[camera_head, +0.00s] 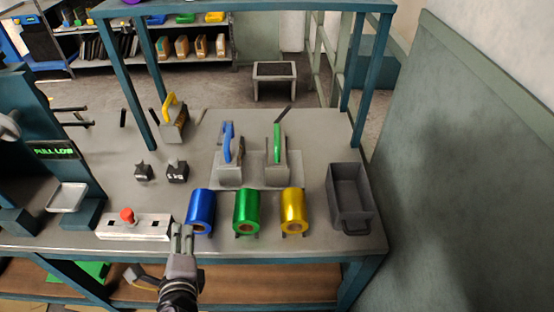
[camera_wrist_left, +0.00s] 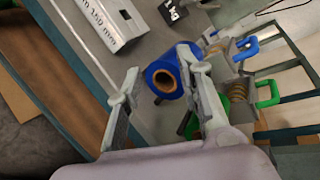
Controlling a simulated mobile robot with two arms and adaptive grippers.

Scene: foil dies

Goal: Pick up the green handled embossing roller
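The green-handled embossing roller (camera_head: 277,145) stands upright in a grey holder at the back middle of the bench, right of a blue-handled tool. In the left wrist view its green handle (camera_wrist_left: 268,93) shows at the right, beyond the right finger. My left gripper (camera_head: 182,238) is at the front edge of the bench, well short of the roller and to its left. In the left wrist view the left gripper's fingers (camera_wrist_left: 159,62) are apart with nothing between them, the blue foil roll lying beyond. My right gripper is not in view.
Blue (camera_head: 201,208), green (camera_head: 246,208) and gold (camera_head: 293,208) foil rolls lie in a row before the roller. The blue-handled tool (camera_head: 228,148) stands close beside it. A dark bin (camera_head: 349,190) is at the right. A red-button box (camera_head: 130,228) is at the left front.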

